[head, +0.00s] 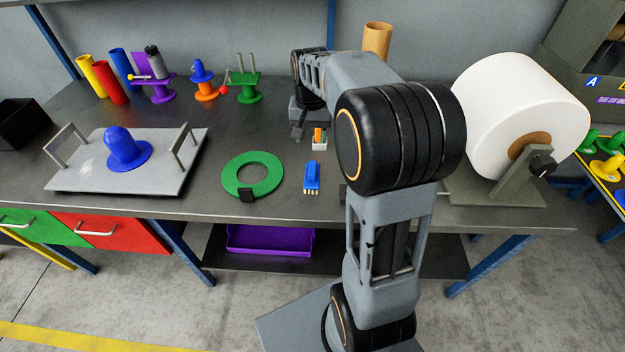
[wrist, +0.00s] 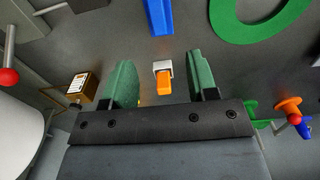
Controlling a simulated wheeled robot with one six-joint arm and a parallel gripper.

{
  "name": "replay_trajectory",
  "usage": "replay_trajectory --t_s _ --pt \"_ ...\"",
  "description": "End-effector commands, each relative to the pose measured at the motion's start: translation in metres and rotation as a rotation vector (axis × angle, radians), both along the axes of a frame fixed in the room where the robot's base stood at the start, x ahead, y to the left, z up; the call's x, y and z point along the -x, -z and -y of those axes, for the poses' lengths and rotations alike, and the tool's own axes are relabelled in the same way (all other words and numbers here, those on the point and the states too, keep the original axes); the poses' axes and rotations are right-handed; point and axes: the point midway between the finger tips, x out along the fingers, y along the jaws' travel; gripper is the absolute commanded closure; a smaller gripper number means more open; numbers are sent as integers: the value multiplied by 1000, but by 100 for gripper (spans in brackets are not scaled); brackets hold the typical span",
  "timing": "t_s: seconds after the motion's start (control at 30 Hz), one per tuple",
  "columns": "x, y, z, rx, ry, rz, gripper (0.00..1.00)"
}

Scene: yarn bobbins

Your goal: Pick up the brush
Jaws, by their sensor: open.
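The brush (head: 312,177) has a blue body and pale bristles at its front end. It lies on the dark workbench, right of the green ring. In the wrist view, part of the blue brush (wrist: 158,14) shows at the top edge, beyond the fingertips. My gripper (head: 298,131) is over the bench, behind and slightly left of the brush, and apart from it. In the wrist view, my gripper (wrist: 160,76) has its two green fingers spread, with nothing held. A small orange item in a white holder (wrist: 163,80) appears between them.
The green ring (head: 232,184) and a grey tray (head: 75,175) with a blue bobbin (head: 122,150) lie to the left. Several bobbins and coloured tubes (head: 107,82) stand at the back. A large white roll (head: 515,105) stands on the right. Bench near the brush's front is clear.

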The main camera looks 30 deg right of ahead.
Motion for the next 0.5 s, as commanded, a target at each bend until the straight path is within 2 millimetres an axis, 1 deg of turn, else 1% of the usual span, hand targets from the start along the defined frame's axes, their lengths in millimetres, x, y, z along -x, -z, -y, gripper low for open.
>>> replay_trajectory --t_s 0.03,0.1,0.3,0.4,0.5 --pt "-2 11 2 -1 8 -8 47" --pt "-2 24 4 -2 14 -12 47" --pt "-1 58 5 -2 16 -10 47" --pt "-2 70 5 -2 16 -9 47" --pt "-2 78 5 -2 16 -7 47"
